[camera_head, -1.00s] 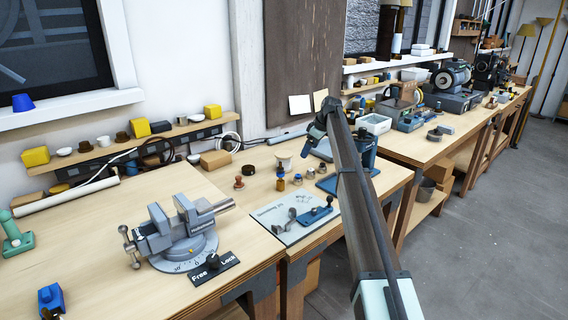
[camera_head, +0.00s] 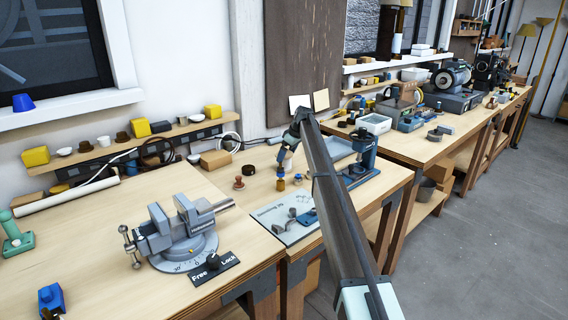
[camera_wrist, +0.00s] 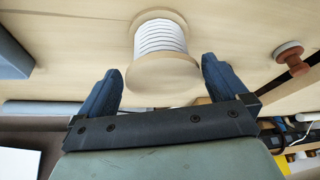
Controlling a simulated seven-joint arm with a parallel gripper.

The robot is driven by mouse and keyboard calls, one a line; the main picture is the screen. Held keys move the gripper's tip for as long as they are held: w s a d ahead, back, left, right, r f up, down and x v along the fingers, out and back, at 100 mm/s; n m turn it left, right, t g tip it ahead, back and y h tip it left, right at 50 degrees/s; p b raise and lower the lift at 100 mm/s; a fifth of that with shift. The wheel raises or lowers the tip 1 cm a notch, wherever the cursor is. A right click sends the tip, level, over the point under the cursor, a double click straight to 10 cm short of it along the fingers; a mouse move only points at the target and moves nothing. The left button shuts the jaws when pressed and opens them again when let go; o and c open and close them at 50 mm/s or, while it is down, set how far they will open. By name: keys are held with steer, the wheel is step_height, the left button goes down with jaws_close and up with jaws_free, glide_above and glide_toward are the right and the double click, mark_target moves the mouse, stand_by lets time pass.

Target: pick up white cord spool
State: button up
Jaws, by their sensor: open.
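The white cord spool has pale wooden flanges with white cord wound between them. In the wrist view, the spool (camera_wrist: 160,42) is at the top centre, with its nearer flange between my gripper's two dark blue fingers. My gripper (camera_wrist: 161,66) is open, with a visible gap on each side of the spool. In the head view, my gripper (camera_head: 284,152) hangs over the back of the bench at the spool, partly covering it. Whether a finger touches the spool is too small to tell there.
A grey vise (camera_head: 180,235) is at the left front. A light board with metal parts (camera_head: 272,216) lies in front. A tan block (camera_head: 215,158) stands behind.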

steer(key=shift+x, duration=2.6)
steer(key=shift+s+a+r, duration=0.1)
steer(key=c, duration=0.9)
